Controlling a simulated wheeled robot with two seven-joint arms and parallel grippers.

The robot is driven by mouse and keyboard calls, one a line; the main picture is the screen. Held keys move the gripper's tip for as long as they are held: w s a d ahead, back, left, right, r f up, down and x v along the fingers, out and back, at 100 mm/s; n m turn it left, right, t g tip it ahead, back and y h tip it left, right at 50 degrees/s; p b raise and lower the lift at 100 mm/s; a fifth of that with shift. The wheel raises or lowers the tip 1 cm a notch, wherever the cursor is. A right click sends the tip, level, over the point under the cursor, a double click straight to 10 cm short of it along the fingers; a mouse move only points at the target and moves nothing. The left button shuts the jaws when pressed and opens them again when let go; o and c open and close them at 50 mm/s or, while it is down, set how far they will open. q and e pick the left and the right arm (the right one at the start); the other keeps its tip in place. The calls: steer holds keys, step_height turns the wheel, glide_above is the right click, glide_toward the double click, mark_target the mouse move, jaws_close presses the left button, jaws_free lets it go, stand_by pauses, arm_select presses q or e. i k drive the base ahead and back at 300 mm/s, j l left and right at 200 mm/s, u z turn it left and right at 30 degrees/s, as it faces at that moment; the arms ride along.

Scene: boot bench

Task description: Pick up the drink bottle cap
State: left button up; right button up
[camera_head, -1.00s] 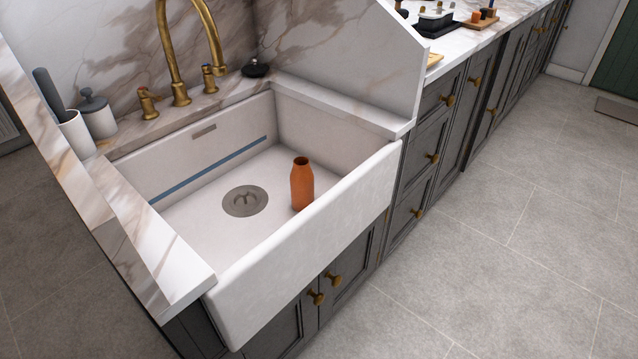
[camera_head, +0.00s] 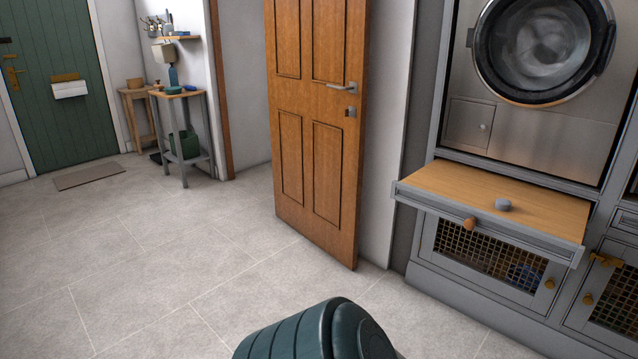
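A small grey rounded object (camera_head: 503,204) rests on the wooden pull-out shelf (camera_head: 450,187) below the washing machine; I cannot tell whether it is the drink bottle cap. A small orange-brown knob-like piece (camera_head: 469,223) shows at the front edge of that shelf. No cap can be made out for certain. The orange bottle seen earlier in the sink is out of view now. Neither of my grippers is in view.
A front-loading machine (camera_head: 545,45) stands above the shelf, with mesh-fronted cupboards (camera_head: 485,252) below. A wooden door (camera_head: 318,120) stands left of it. A dark green ribbed object (camera_head: 310,335) fills the bottom centre. Open tiled floor (camera_head: 170,260) lies at left.

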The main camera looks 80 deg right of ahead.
mark_target(502, 205)
steer(key=z, duration=3.85)
